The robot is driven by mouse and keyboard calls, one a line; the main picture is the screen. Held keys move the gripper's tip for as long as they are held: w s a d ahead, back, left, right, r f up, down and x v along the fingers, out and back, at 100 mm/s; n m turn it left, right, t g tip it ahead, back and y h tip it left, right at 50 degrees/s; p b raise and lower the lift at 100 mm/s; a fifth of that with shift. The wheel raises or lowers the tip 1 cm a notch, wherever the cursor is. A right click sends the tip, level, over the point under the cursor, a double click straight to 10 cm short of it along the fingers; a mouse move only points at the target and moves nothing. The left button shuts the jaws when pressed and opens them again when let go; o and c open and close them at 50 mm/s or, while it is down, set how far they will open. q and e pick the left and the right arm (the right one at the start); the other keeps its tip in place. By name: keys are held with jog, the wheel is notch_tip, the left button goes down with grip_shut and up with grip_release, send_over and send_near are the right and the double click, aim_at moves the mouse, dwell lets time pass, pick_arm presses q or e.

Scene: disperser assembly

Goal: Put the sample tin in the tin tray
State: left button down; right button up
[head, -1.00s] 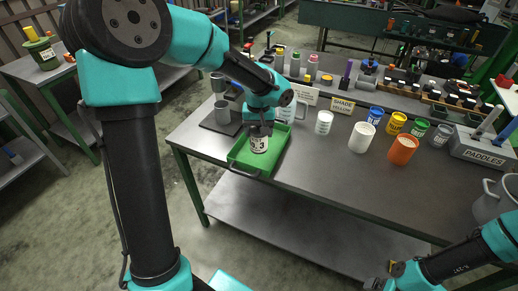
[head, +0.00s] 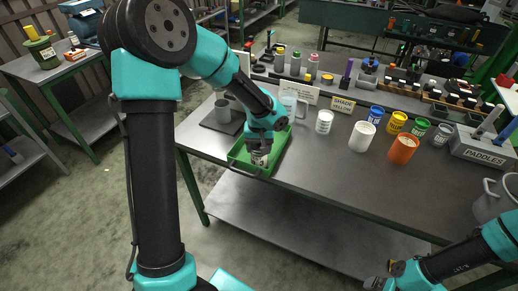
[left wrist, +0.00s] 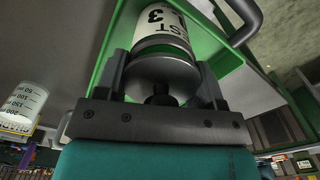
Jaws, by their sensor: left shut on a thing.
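The sample tin (left wrist: 164,38) has a white label with "3" and a bare metal end, and stands in the green tin tray (left wrist: 112,62) in the left wrist view. In the head view the tin (head: 259,160) shows just below my left gripper (head: 260,147), inside the tray (head: 238,163) at the table's left front edge. In the left wrist view my left gripper (left wrist: 160,75) has a finger on each side of the tin and is shut on it. My right gripper (head: 378,283) is at the bottom right, away from the tray; its fingers are too small to judge.
A clear measuring beaker (head: 324,122), a white cup (head: 362,136) and an orange cup (head: 403,149) stand to the right. A paddle box (head: 482,146) is at the far right. The table front between is clear.

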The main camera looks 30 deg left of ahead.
pick_arm(q)
jog(key=shift+f, duration=0.6)
jog(key=shift+f, duration=0.15)
jog(key=shift+c, duration=0.8)
grip_release()
notch_tip(320, 180, up, 12)
jog(key=shift+r, duration=0.2)
